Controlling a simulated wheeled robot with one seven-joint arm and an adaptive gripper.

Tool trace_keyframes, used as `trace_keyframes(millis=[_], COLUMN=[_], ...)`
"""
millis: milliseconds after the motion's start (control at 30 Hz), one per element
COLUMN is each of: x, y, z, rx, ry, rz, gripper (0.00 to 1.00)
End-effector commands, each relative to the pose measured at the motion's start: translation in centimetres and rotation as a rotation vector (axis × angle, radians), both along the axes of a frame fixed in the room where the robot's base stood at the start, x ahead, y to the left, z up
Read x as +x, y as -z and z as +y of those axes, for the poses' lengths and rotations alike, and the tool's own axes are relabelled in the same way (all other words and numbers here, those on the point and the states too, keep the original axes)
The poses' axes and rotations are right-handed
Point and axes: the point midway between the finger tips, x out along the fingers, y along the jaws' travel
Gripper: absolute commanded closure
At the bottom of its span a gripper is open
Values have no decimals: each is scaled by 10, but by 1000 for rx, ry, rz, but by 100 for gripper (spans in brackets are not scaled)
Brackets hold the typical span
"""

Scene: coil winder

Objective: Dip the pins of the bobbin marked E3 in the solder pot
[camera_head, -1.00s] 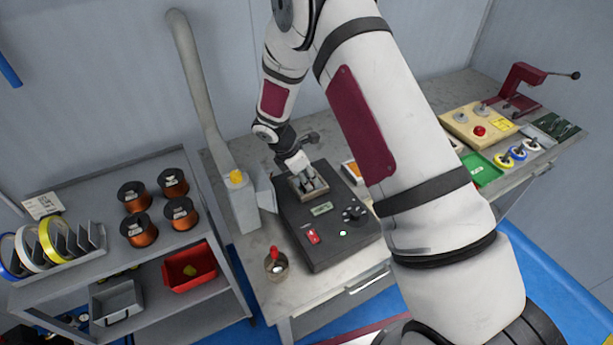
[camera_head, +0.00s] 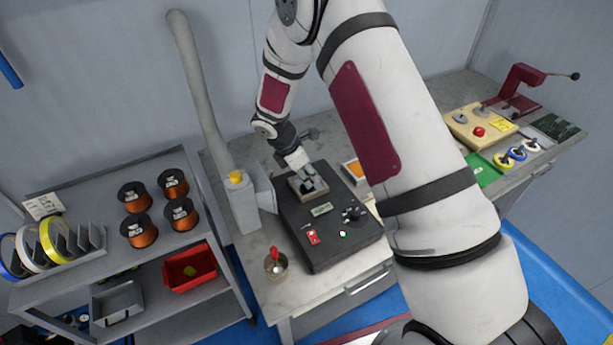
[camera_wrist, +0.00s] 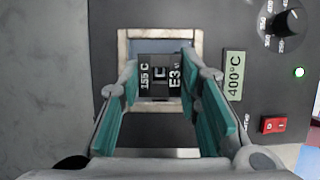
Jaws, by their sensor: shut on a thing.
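My gripper (camera_wrist: 166,100) is shut on the bobbin marked E3 (camera_wrist: 160,75), a dark piece with white lettering "155 C" and "E3" on its top. The bobbin sits over the square, pale-rimmed opening of the solder pot (camera_wrist: 124,48). The solder pot also shows in the head view as a dark box (camera_head: 312,258) on the bench, with my gripper (camera_head: 306,184) at its opening. Its display (camera_wrist: 233,74) reads 400°C, and a green lamp is lit. The bobbin's pins are hidden below it, so whether they touch solder cannot be seen.
A fume duct with a grey nozzle (camera_head: 264,188) stands left of the pot. A small jar with a red-topped item (camera_head: 276,265) is at the bench's front left. A shelf cart (camera_head: 80,205) with copper wire spools stands further left. Coloured rings and a red-handled press are at right.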

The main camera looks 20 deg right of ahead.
Motion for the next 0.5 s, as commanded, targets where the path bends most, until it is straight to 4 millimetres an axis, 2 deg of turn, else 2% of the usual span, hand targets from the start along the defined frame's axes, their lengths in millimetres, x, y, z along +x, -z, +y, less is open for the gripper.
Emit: trace_keyframes(millis=[500], x=[0], y=[-34], z=[-1], rx=[0], ry=[0], rz=[-2], gripper=[96])
